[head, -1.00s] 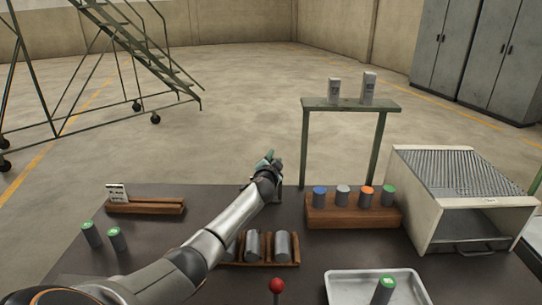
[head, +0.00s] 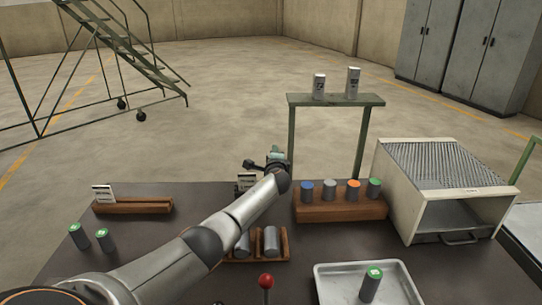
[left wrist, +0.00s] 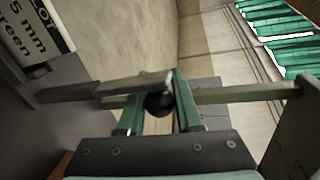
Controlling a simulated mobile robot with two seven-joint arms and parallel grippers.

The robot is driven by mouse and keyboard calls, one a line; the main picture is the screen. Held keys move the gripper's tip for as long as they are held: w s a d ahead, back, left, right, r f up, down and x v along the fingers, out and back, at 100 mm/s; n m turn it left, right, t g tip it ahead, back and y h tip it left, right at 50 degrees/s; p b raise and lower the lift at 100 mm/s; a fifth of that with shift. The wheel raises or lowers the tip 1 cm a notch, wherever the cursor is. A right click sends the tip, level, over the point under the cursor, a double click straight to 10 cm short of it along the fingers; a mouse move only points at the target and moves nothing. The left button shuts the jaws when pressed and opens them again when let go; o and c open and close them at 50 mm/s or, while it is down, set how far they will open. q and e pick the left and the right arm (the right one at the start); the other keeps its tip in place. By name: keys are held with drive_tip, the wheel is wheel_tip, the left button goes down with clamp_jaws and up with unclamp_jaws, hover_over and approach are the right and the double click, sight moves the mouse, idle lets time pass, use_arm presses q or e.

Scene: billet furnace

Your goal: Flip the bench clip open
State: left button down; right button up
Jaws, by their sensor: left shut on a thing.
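My left gripper (head: 275,156) is at the far edge of the dark bench, its arm reaching in from lower left. In the left wrist view its two green fingers (left wrist: 158,90) are shut around the bench clip (left wrist: 235,95), a grey metal bar with a black ball knob (left wrist: 160,104) between the fingers. The bar runs across the picture past both fingers. In the head view a dark part that looks like the clip (head: 252,164) sticks out left of the gripper; the rest is hidden by gripper and arm. My right gripper is not in view.
A wooden block (head: 340,208) with several colour-topped cylinders is at right, beside a green stand (head: 335,99) and a furnace box (head: 435,195). A red-knobbed lever (head: 266,281) and a tray (head: 322,290) are in front.

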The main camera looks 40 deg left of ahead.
use_arm(q)
drive_tip(key=shift+w+d+f+m, duration=0.1)
drive_tip(key=shift+w+d+m, duration=0.1)
drive_tip(key=shift+m, duration=0.4)
drive_tip(key=c, duration=0.6)
unclamp_jaws()
drive_tip(key=shift+f, duration=0.1)
drive_tip(key=shift+p+v, duration=1.55)
drive_tip(key=shift+v, duration=4.75)
